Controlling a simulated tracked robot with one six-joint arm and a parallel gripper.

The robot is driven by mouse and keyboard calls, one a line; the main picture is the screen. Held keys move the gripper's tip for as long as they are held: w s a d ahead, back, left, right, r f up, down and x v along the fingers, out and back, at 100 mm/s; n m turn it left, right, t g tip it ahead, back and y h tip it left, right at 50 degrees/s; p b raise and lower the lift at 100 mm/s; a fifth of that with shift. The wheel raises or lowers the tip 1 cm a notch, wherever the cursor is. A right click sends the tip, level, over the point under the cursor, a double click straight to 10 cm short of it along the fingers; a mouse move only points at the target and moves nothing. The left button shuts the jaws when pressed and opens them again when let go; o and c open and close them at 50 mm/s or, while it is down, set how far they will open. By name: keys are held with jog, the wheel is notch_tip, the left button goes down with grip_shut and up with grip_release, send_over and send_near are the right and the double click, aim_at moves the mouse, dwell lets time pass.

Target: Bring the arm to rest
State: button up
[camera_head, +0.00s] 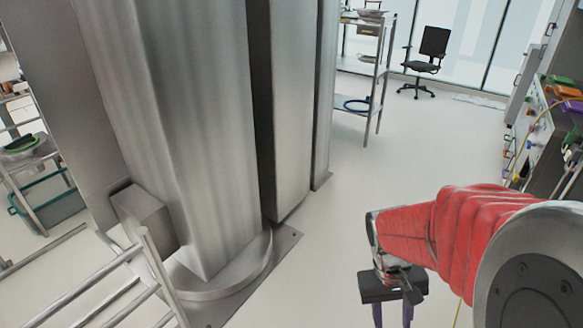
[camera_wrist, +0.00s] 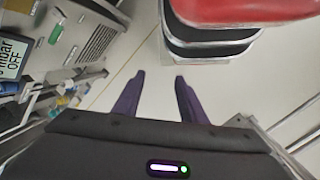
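My arm, with its red sleeve (camera_head: 465,235), reaches in from the right edge in the head view. My gripper (camera_head: 392,314) hangs below the wrist, pointing down, with its fingertips cut off by the bottom edge of that view. In the wrist view, the two purple fingers of my gripper (camera_wrist: 160,77) stand apart with bare floor showing between them. The gripper is open and empty, and nothing touches the fingers.
Large metal columns (camera_head: 185,130) stand at left and centre, with a metal rail frame (camera_head: 150,265) at lower left. An equipment rack (camera_head: 545,130) is at right; a panel with a display (camera_wrist: 12,55) shows at left in the wrist view. Floor (camera_head: 345,205) is clear toward the chair (camera_head: 425,62).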

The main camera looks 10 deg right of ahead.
jog(key=w+a+r+n+t+y, duration=0.1)
jog(key=w+a+r+n+t, duration=0.1)
jog(key=a+r+t, duration=0.6)
jog(key=a+r, duration=0.5)
jog(key=r, duration=0.4)
jog(key=shift+w+a+y, duration=0.15)
jog(key=shift+w+y, duration=0.05)
jog(key=shift+y, duration=0.1)
